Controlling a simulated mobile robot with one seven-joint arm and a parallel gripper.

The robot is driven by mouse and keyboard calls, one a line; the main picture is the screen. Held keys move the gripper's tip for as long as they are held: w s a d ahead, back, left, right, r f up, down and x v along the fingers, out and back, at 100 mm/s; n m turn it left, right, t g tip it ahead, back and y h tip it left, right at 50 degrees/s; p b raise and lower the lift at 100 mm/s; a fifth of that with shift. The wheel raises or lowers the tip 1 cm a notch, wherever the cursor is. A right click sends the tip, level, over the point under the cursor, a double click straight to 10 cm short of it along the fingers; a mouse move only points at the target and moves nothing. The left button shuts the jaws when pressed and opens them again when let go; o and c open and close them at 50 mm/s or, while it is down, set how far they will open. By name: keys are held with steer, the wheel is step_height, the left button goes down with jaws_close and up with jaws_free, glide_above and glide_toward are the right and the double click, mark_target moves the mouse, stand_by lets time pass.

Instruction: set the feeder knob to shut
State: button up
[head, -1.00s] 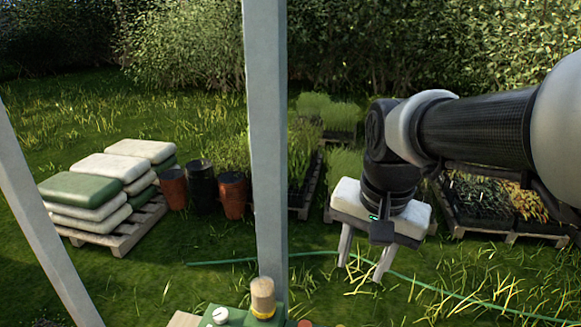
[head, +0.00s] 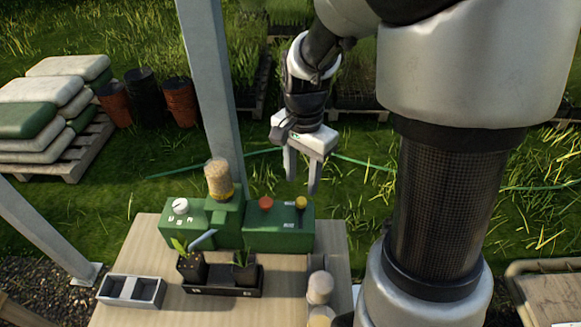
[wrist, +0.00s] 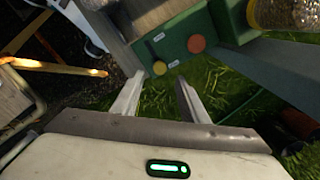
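A green feeder machine (head: 240,222) stands at the back of the bench, with a grain-filled hopper (head: 218,182) on top. A white knob (head: 181,206) with a dark mark and small white labels below it is on its left part; its exact setting is too small to read. On the right part are a red button (head: 266,203) and a yellow knob (head: 301,203). My gripper (head: 302,186) is open and empty, fingers down, above and apart from the right part. The wrist view shows the yellow knob (wrist: 159,68) and red button (wrist: 196,44) beyond the fingertips, but not the white knob.
In front of the machine are a black tray (head: 225,287) with potted seedlings, a grey two-part box (head: 131,291) and tan-topped cylinders (head: 320,287). A grey post (head: 212,90) rises behind the machine. Bare bench (head: 140,245) shows at left.

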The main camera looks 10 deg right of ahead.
mark_target(301, 200)
step_height(301, 200, down, 7)
steer(key=shift+r+b, duration=0.2)
steer(key=shift+b, duration=0.1)
jaws_close()
